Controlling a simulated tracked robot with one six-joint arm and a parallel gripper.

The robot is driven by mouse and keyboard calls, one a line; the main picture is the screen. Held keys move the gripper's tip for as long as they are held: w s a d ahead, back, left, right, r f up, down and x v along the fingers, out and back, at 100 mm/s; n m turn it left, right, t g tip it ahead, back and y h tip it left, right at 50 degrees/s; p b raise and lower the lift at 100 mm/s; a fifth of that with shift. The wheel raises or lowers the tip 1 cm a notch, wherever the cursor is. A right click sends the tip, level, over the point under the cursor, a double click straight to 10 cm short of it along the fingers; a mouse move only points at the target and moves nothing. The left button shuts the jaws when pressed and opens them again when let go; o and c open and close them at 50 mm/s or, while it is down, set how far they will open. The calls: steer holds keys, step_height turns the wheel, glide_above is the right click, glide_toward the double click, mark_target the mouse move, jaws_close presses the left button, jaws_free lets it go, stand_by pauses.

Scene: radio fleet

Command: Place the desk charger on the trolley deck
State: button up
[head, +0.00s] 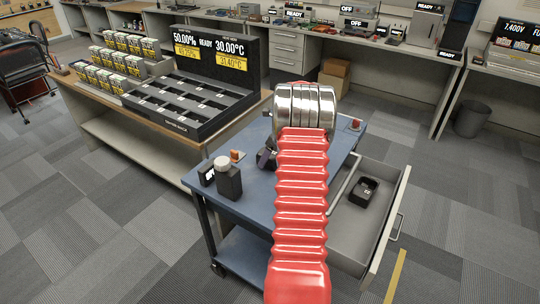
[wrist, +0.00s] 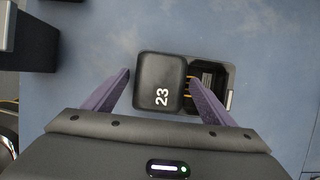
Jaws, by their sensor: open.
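A black block marked 23 (wrist: 158,82) and a black housing with gold contacts (wrist: 213,72) sit side by side on the blue trolley deck (wrist: 270,120) in the wrist view; they look like the desk charger. My gripper (wrist: 160,77) is open. Its purple fingers point at the block: the left one is apart from its left side, the right one overlaps the housing. I cannot tell whether they touch. In the head view, my red arm hides that part of the deck (head: 240,204). A similar small black unit (head: 365,190) lies in the trolley's open drawer (head: 350,225).
A black bottle-like item with a pale cap (head: 228,178) and a small dark box (head: 207,174) stand at the deck's left. A red-topped item (head: 354,125) is at the far right corner. A bench with a black rack (head: 195,108) stands behind left.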

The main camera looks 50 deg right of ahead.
steer(key=shift+r, duration=0.1)
steer(key=v, duration=1.2)
stand_by(0.7)
steer(key=w+a+r+n, duration=0.1)
steer(key=a+r+n, duration=0.35)
steer(key=a, duration=0.55)
steer(key=w+a+r+n, duration=0.1)
steer(key=a+r+n, duration=0.4)
steer(key=a, duration=0.5)
steer(key=w+a+r+n, duration=0.1)
steer(key=a+r+n, duration=0.4)
steer(key=a, duration=0.6)
steer(key=s+a+f+n, duration=0.1)
steer(key=s+a+n, duration=0.7)
steer(key=a+n, duration=0.2)
steer(key=s+a+f+n+t, duration=0.1)
steer(key=s+a+n, duration=0.8)
steer(key=a, duration=0.4)
steer(key=shift+a+f+n, duration=0.25)
steer(key=shift+a+n, duration=0.1)
steer(key=shift+n, duration=0.4)
steer(key=shift+c, duration=0.4)
